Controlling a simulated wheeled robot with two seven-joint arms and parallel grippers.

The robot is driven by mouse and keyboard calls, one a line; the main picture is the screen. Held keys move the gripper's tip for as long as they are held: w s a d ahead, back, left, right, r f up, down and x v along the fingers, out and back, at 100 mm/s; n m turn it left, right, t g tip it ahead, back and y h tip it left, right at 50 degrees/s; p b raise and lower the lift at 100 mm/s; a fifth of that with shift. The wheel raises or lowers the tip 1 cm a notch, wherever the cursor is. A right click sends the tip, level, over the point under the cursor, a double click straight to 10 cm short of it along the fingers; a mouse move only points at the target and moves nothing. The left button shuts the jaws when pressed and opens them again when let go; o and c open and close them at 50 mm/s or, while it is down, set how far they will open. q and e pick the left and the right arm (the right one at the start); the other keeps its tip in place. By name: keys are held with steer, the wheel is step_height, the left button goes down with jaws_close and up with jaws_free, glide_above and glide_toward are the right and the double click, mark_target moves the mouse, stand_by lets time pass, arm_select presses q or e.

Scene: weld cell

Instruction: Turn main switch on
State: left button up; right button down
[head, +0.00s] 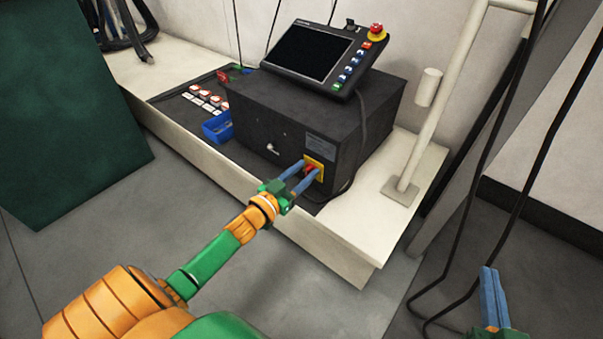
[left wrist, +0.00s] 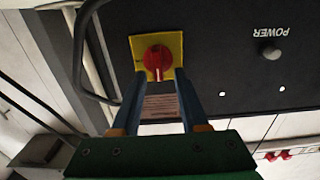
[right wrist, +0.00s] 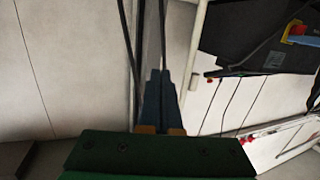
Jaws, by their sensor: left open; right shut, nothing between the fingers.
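The main switch (left wrist: 158,62) is a red rotary knob on a yellow square plate, on the front of a black control box (head: 290,125). In the head view the red knob (head: 311,169) shows between my left gripper's blue fingers. My left gripper (head: 302,170) is open, its fingertips at either side of the knob. In the left wrist view the fingertips (left wrist: 166,76) reach the knob's lower part; I cannot tell whether they touch it. My right gripper (head: 490,270) is shut and empty, away from the box at the lower right.
A tilted touch panel (head: 315,50) with buttons and a red emergency stop (head: 376,30) sits on the box. A blue bin (head: 217,127) stands left of it on the pale bench (head: 350,245). A white post (head: 440,110) and hanging black cables (head: 480,180) are at the right.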

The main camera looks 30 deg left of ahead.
steer(key=shift+r, duration=0.1)
arm_select(q)
steer(key=c, duration=0.3)
steer(key=shift+r, duration=0.1)
jaws_close()
arm_select(e)
steer(key=shift+s+a+r, duration=0.1)
steer(key=shift+a+r, duration=0.05)
steer(key=shift+a, duration=0.25)
